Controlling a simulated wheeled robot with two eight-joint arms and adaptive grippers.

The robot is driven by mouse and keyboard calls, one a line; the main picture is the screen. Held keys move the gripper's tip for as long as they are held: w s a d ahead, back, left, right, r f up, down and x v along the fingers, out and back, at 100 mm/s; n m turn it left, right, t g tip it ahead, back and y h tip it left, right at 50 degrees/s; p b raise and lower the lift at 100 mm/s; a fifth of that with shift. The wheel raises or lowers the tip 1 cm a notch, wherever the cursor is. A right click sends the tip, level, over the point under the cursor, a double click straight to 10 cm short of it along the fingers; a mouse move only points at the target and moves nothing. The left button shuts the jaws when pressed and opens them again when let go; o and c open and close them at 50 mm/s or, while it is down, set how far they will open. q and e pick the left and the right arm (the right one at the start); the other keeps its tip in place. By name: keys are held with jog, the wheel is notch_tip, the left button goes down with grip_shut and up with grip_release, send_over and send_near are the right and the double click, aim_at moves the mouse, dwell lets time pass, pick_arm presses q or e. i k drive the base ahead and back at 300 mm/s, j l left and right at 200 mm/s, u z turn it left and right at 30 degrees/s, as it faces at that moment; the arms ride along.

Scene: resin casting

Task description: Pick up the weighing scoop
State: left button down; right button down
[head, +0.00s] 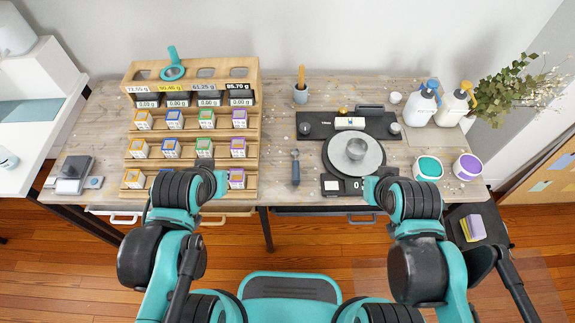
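A slim dark grey tool with a lighter rounded top end (295,168) lies on the worktable between the box rack and the scale; it looks like the weighing scoop. My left gripper (221,184) is at the table's front edge, in front of the rack's lower right boxes, to the left of the scoop and apart from it. My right gripper (369,187) is by the front of the round scale, to the right of the scoop and apart from it. Both grippers are small and partly hidden by my wrists, so their finger opening is unclear. Neither visibly holds anything.
A wooden rack (255,128) with several small boxes stands left. A scale (337,150) carries a grey cup (356,148). A small cup (300,94) with a wooden-looking tool stands behind. Tubs (428,168) and pump bottles (422,106) are right. The table around the scoop is clear.

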aim_at(295, 152)
jog(key=z, duration=1.6)
jog(key=u, duration=1.6)
jog(key=k+l+z, duration=0.1)
jog(key=l, duration=0.3)
jog(key=k+l+z, duration=0.15)
jog(key=l, duration=0.25)
jog(key=l+z, duration=0.1)
jog(key=l, duration=0.3)
